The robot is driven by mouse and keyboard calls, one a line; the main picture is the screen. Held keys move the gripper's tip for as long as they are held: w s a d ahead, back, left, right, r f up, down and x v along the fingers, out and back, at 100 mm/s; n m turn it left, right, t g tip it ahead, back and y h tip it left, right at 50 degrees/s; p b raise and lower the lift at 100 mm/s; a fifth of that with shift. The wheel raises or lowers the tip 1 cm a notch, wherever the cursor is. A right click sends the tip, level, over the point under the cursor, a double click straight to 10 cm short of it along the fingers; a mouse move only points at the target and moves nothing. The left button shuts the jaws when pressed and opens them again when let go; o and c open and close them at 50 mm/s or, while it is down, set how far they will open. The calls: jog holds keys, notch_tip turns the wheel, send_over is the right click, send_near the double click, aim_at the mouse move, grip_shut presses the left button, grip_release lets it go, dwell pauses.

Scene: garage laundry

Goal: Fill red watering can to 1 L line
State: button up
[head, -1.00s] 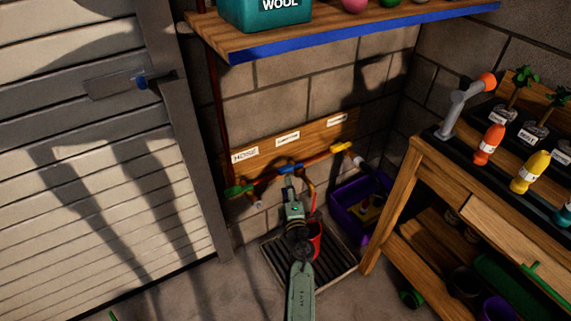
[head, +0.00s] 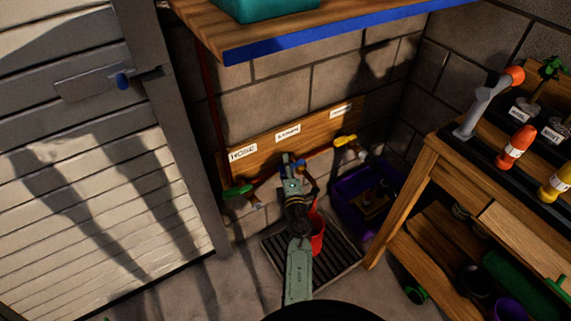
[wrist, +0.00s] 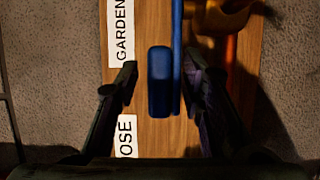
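The red watering can (head: 317,238) stands on the floor grate (head: 341,263), partly hidden behind my arm; its 1 L line cannot be seen. Above it, a wooden board on the wall carries a pipe with a green, a blue and a yellow tap handle. My gripper (head: 292,168) is at the middle, blue handle, which it mostly hides in the head view. In the wrist view, the blue handle (wrist: 160,82) lies between the two spread fingers of my gripper (wrist: 161,88), with gaps at both sides. No water is visible.
The green handle (head: 237,191) is at the left, under the HOSE label (head: 243,152). The yellow handle (head: 345,141) is at the right. A purple crate (head: 362,206) stands right of the grate. A workbench (head: 432,165) bounds the right side, and a shelf (head: 330,40) overhangs above.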

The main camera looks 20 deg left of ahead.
jog(key=c, duration=0.8)
jog(key=shift+r, duration=0.15)
grip_shut()
jog(key=shift+r, duration=0.1)
